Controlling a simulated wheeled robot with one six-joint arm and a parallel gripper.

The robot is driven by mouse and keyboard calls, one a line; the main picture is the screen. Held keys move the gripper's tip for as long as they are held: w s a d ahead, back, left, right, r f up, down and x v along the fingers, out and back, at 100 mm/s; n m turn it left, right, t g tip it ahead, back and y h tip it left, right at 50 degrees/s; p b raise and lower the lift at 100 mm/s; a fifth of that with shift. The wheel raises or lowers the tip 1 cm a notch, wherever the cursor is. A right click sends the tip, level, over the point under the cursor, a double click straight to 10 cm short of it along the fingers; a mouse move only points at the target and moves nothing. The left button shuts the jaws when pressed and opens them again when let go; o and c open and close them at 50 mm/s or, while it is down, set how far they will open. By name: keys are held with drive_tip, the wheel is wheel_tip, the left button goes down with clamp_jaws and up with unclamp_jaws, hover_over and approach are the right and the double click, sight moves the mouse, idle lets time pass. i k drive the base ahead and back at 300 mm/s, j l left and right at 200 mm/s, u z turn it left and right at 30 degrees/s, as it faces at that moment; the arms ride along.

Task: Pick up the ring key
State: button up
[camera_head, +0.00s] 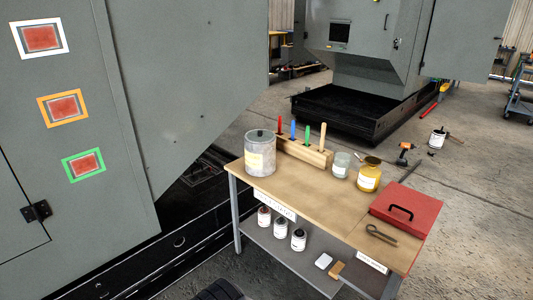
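A dark metal tool that looks like the ring key (382,235) lies flat near the front right of the wooden-topped workbench (325,212). Its rounded end points left and its shaft runs to the right. It lies in front of a red case with a black handle (408,208), apart from it. Nothing covers the tool. My gripper is not in view.
A lidded grey canister (260,160), a wooden block with coloured-handled tools (303,152), a glass jar (341,165) and a yellow jar (369,178) stand along the back. Bottles (281,228) sit on the lower shelf. A grey cabinet (190,80) rises left. The front-middle benchtop is clear.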

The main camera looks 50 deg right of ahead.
sight(375, 231)
drive_tip(key=k+l+z, duration=0.25)
drive_tip(key=l, duration=0.7)
drive_tip(key=k+l+z, duration=0.1)
drive_tip(key=l+z, duration=0.15)
drive_tip(key=l, duration=0.7)
drive_tip(key=l+z, duration=0.25)
drive_tip(key=l, duration=0.7)
